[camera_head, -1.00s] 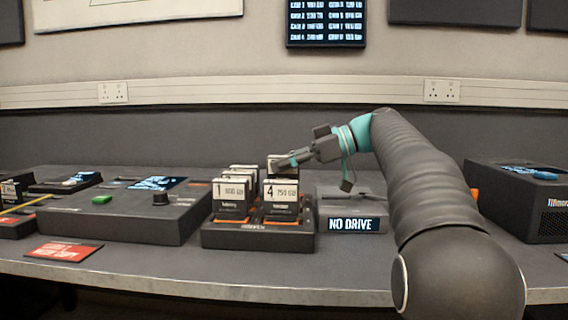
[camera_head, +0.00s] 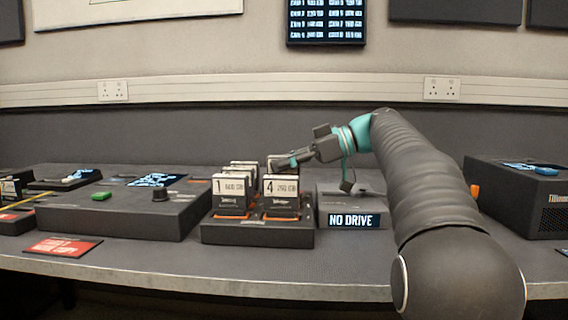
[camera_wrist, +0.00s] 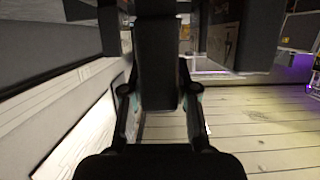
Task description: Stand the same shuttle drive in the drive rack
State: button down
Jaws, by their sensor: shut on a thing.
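The drive rack (camera_head: 256,236) is a low dark box with orange-edged slots in the middle of the bench. Several drives with white labels stand upright in it, among them drive 1 (camera_head: 231,196) and drive 4 (camera_head: 281,195) at the front. My gripper (camera_head: 284,163) reaches in from the right over the rack's back right part, shut on a drive (camera_head: 275,158) behind drive 4. Its lower part is hidden by drive 4, so I cannot tell whether it is seated. In the wrist view my gripper (camera_wrist: 158,95) shows a dark block between its fingers.
A dock (camera_head: 353,207) reading "NO DRIVE" stands right of the rack. A console (camera_head: 122,212) with a green button and black knob is on the left. A dark case (camera_head: 520,195) stands far right. A red card (camera_head: 62,246) lies at the front left.

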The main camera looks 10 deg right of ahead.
jog(key=shift+f+b, duration=1.15)
jog(key=shift+b, duration=0.05)
dwell(0.9)
jog(key=shift+c, duration=2.4)
grip_release()
jog(key=shift+r+p, duration=3.15)
jog(key=shift+r, duration=0.65)
jog(key=shift+s+f, duration=0.1)
